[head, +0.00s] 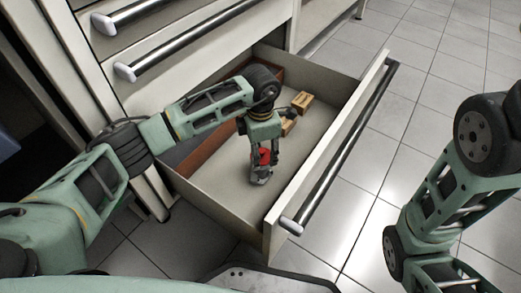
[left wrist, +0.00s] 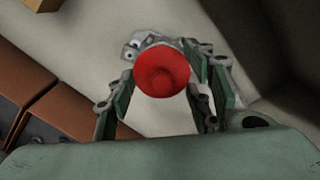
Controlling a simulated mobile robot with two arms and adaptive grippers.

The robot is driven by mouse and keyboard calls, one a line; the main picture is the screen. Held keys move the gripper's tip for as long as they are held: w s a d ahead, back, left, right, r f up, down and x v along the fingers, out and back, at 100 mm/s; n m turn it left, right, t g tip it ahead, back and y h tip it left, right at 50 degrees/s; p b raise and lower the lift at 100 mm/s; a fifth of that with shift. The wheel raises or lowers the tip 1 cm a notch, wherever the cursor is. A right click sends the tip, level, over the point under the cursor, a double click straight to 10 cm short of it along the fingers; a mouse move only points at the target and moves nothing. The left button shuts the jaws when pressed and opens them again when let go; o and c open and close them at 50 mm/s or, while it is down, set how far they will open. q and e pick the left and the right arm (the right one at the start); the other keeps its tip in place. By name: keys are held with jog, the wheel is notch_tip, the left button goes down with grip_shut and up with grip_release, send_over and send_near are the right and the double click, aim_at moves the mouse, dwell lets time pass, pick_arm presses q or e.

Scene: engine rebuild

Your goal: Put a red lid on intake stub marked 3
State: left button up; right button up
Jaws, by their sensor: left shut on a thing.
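A red lid (head: 263,156) is between the fingers of my left gripper (head: 262,172), inside an open drawer (head: 225,190). In the left wrist view the round red lid (left wrist: 162,71) shows from above, with the gripper's fingers (left wrist: 165,100) on both sides of it. The left gripper is shut on the lid, low over the drawer floor; I cannot tell whether the lid touches the floor. No intake stub marked 3 shows in either view. My right arm is at the right of the head view, and its gripper is out of the picture.
The drawer's front panel and bar handle (head: 345,140) stand close to the right of my left gripper. Small wooden blocks (head: 302,102) lie at the drawer's back, and brown boxes (left wrist: 65,115) lie along its left side. Closed drawers are above. The tiled floor (head: 400,90) is clear.

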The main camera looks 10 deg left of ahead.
pick_arm(q)
jog(key=shift+f, duration=0.15)
dwell(0.7)
jog(key=o, duration=0.9)
